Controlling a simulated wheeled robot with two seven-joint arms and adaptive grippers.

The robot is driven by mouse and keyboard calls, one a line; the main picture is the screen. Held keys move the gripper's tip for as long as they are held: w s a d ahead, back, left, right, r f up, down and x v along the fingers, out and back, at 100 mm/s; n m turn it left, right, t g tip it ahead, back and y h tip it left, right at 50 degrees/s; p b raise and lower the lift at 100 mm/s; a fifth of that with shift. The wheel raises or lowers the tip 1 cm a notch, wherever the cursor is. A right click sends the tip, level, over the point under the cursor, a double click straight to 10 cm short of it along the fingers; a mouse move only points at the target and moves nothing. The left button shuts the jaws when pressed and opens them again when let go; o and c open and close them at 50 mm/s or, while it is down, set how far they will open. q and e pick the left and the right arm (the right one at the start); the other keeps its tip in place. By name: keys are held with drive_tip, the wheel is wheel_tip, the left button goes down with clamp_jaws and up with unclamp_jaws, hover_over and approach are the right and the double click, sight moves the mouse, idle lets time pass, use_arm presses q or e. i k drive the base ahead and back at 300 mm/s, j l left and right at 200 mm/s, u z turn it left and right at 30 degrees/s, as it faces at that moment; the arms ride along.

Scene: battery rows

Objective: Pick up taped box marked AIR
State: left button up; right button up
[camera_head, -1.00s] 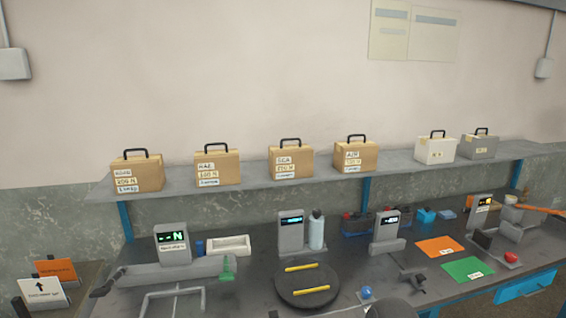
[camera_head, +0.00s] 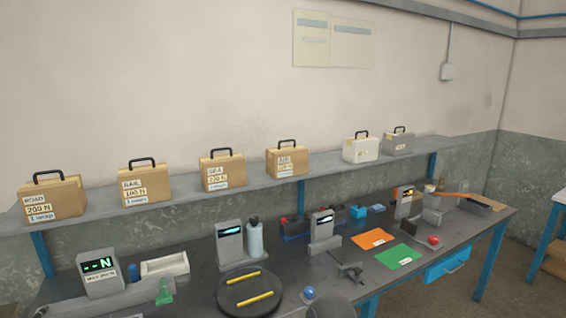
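The box marked AIR (camera_head: 297,161) is a brown carton with a black top handle and pale labels on its front. It stands upright on the grey wall shelf (camera_head: 325,164), fourth from the left. To its left stand similar brown boxes marked SEA (camera_head: 235,172), RAIL (camera_head: 158,186) and ROAD (camera_head: 70,198). To its right, after a gap, stand a white case (camera_head: 358,149) and a grey case (camera_head: 396,145). Neither of my grippers is in view, and nothing touches the AIR box.
The dark workbench (camera_head: 203,290) below the shelf holds several grey display units, a white tray (camera_head: 165,265), a round black plate (camera_head: 250,296) with two yellow bars, an orange sheet (camera_head: 372,238) and a green sheet (camera_head: 398,257). Floor shows at the right, before another table (camera_head: 558,215).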

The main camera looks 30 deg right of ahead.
sight(289, 161)
drive_tip(key=i+l+u, duration=0.1)
drive_tip(key=l+u, duration=0.25)
drive_tip(key=l, duration=1.15)
